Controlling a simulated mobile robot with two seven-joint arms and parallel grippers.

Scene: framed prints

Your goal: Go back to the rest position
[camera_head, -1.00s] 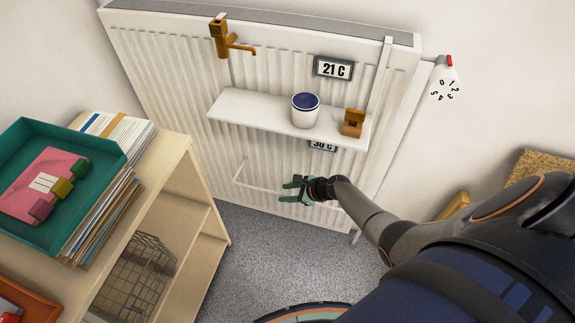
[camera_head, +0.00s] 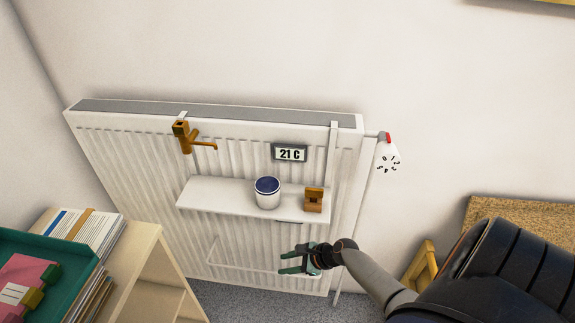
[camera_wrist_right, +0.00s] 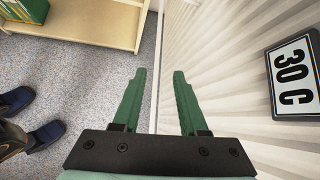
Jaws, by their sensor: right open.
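My right gripper (camera_head: 290,261) is open and empty in front of the lower part of the white radiator (camera_head: 100,160), below the shelf that hangs on it. In the right wrist view its two green fingers (camera_wrist_right: 156,100) are apart with nothing between them. My left gripper is not in view. A display reading 30 C (camera_wrist_right: 294,74) is on the radiator at the right of the wrist view.
The white shelf (camera_head: 225,200) bears a white tin with a dark blue top (camera_head: 267,193) and a small wooden piece (camera_head: 313,200). A bookcase (camera_head: 150,265) with a teal tray (camera_head: 50,255) stands left.

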